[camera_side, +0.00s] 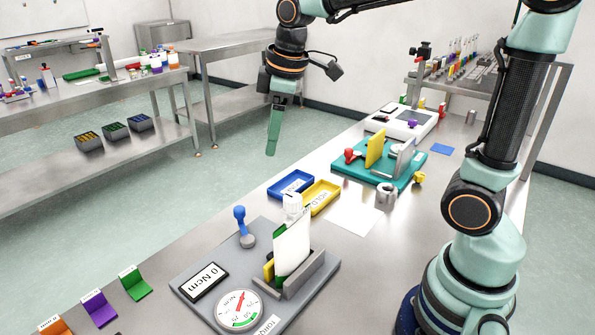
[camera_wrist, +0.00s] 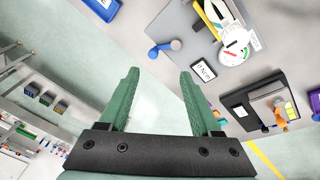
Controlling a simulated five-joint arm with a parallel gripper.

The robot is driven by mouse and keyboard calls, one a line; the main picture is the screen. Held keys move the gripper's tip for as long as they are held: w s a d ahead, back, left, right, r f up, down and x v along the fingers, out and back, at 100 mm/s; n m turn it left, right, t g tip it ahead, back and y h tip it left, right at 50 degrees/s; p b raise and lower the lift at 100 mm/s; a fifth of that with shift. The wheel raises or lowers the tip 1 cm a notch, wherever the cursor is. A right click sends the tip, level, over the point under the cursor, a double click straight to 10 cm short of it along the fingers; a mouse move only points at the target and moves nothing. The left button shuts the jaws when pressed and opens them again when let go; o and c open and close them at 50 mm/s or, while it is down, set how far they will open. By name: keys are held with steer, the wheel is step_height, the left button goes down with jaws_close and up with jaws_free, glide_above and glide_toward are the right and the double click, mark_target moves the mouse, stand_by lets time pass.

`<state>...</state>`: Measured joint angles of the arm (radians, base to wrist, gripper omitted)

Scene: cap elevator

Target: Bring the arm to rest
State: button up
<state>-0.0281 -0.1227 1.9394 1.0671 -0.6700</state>
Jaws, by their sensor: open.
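My gripper (camera_side: 272,150) hangs in the air with its green fingers pointing down, beyond the far edge of the steel bench in the side view. Its two fingers show apart in the wrist view (camera_wrist: 160,75), with nothing between them. It touches nothing that I can see. My arm is raised and bent over the bench. A white bottle (camera_side: 292,245) with a white cap stands upright in a holder on a grey tester plate (camera_side: 190,262).
The plate also carries a dial gauge (camera_side: 238,310), a blue-knobbed lever (camera_side: 240,220) and a display (camera_side: 205,282). Blue (camera_side: 290,184) and yellow (camera_side: 318,197) trays lie behind it. A teal fixture (camera_side: 352,171) stands farther back. Open floor lies left of the bench.

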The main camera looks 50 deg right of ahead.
steer(key=s+d+f+m+t, duration=0.1)
steer(key=s+m+t, duration=0.1)
steer(key=s+m, duration=0.6)
steer(key=shift+s+f+t, duration=0.3)
steer(key=shift+s, duration=0.75)
